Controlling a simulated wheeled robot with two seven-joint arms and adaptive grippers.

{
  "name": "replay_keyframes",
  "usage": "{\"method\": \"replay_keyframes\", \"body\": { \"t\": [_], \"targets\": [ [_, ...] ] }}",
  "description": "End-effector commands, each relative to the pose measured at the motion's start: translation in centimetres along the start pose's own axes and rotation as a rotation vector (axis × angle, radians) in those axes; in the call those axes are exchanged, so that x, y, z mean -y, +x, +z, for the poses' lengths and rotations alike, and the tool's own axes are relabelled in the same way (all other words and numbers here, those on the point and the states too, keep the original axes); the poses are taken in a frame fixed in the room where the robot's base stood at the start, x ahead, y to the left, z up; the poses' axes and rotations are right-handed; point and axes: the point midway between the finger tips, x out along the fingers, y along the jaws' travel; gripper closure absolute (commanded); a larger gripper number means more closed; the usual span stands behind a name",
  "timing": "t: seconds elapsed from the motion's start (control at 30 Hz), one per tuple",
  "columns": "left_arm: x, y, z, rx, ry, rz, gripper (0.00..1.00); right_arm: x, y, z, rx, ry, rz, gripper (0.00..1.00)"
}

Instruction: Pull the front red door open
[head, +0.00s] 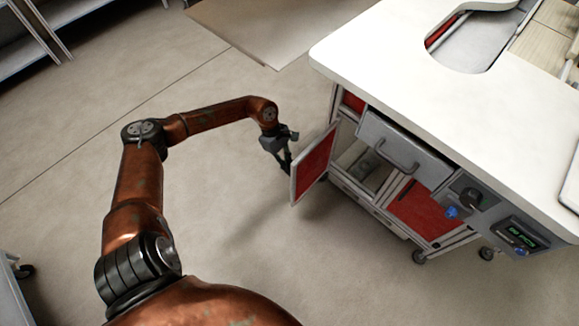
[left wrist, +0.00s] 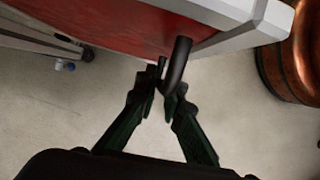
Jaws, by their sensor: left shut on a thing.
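The front red door (head: 315,166) has a red panel in a pale frame. It stands swung open, out from the left part of the white-topped cabinet, and bare shelf space shows behind it. My left gripper (head: 286,165) is at the door's outer side in the head view. The fingers of my left gripper (left wrist: 166,95) are closed on this handle. My right gripper is in neither view.
A grey drawer (head: 402,148) with a handle sits right of the open door, above another red panel (head: 425,210). Knobs and a small display (head: 520,236) are at the cabinet's right. The worktop (head: 400,60) overhangs the front. Floor left of the door is clear.

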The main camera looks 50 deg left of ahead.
Motion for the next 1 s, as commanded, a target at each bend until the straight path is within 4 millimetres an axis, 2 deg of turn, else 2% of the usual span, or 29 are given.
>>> {"method": "replay_keyframes", "body": {
  "t": [0.13,0.17,0.4,0.7,0.87,1.0],
  "targets": [
    [-0.2,-0.1,0.0,0.000,0.000,0.005,1.00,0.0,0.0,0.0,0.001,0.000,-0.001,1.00],
    [-0.2,-0.1,0.0,0.000,0.000,0.005,0.90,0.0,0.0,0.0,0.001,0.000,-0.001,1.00],
    [-0.1,0.0,0.0,0.000,0.000,0.002,0.74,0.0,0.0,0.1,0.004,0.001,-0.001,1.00],
    [-0.1,-0.2,0.0,0.000,0.000,0.001,0.74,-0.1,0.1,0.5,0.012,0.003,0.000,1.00],
    [-0.1,-2.0,-0.1,-0.002,0.000,0.003,0.74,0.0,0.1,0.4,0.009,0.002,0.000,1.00],
    [-0.1,-4.9,-0.1,-0.004,0.001,0.003,0.74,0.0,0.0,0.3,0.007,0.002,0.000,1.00]
  ]
}}
